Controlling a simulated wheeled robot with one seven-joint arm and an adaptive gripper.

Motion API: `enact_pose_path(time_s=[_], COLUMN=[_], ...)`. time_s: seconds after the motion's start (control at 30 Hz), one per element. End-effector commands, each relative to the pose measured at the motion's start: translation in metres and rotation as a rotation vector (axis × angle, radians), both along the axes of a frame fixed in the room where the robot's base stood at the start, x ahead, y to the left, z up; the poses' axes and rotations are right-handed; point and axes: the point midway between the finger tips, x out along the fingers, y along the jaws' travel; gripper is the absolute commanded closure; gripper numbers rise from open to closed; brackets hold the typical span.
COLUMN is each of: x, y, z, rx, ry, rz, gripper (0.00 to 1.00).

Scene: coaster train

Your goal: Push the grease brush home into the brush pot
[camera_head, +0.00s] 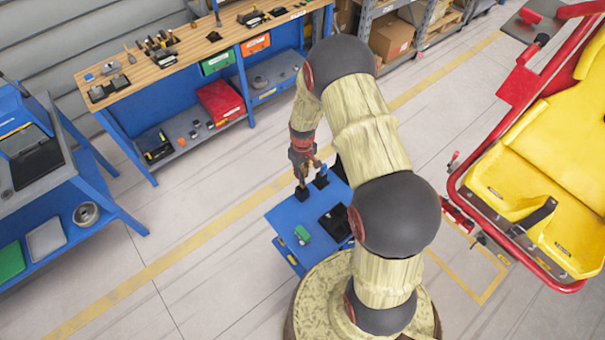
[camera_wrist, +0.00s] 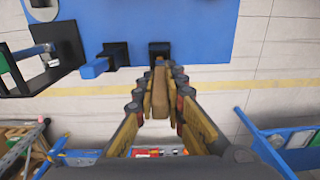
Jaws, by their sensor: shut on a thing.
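My gripper (camera_head: 301,168) is over the left back corner of a small blue table (camera_head: 284,218). In the wrist view my gripper (camera_wrist: 162,80) is shut on the grease brush, whose brown handle (camera_wrist: 160,93) runs between the fingers. The far end of the handle meets a small black pot (camera_wrist: 159,47) at the table's edge, which looks like the brush pot; it also shows in the head view (camera_head: 301,194). The brush appears to be in or directly over the pot's mouth. How deep it sits, and its bristles, are hidden.
A red and yellow coaster car (camera_head: 540,160) stands right; a tool-covered workbench (camera_head: 190,45) is behind.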

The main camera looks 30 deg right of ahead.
Motion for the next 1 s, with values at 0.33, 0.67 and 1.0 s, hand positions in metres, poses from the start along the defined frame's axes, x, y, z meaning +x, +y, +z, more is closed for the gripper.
enact_pose_path(time_s=[0.33,0.67,1.0], x=[0.0,0.0,0.0], y=[0.0,0.0,0.0], z=[-0.001,-0.007,-0.014], rx=[0.0,0.0,0.0], ry=[0.0,0.0,0.0], rz=[0.0,0.0,0.0], gripper=[1.0,1.0,1.0])
